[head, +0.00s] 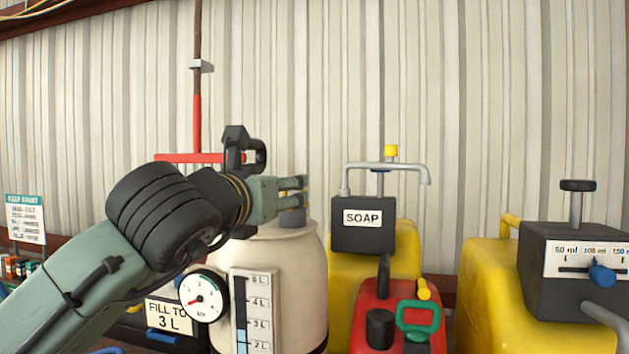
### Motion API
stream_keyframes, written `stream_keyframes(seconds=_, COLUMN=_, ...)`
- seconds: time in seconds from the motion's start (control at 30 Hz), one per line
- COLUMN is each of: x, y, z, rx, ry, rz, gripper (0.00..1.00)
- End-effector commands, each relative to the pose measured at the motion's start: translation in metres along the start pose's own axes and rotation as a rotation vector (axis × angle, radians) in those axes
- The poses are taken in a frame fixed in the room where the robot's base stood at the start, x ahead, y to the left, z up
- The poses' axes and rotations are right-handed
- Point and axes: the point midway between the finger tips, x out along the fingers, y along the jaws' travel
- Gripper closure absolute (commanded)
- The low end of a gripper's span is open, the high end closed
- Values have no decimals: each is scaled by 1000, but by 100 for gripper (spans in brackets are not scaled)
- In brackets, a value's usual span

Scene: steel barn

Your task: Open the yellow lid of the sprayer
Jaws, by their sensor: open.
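The sprayer appears to be the cream tank (300,265) in the middle, with a round pressure gauge (204,297) and a litre scale (254,308) on its front. A grey neck (292,217) stands on its top. My gripper (303,189) reaches in from the left, level, just above that neck. Its fingers are open and point right. A little yellow shows at the fingertips, and I cannot tell whether it is the lid or part of the gripper. No whole yellow lid is visible on the tank; my gripper covers much of the space over the neck.
Right of the tank stand a yellow container with a black SOAP pump (363,225) and grey spout, a red can (377,315) with a green handle, and another yellow container (487,285) with a dosing box (575,270). A red T-handle (190,157) rises behind my arm. Corrugated wall (450,90) closes the back.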

Motion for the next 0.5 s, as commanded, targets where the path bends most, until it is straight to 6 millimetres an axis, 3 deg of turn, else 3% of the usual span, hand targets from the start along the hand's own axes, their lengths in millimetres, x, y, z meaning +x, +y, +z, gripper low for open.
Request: stream_keyframes(seconds=0.5, x=86, y=-1, z=4, rx=-3, ry=-4, rz=-2, gripper=42)
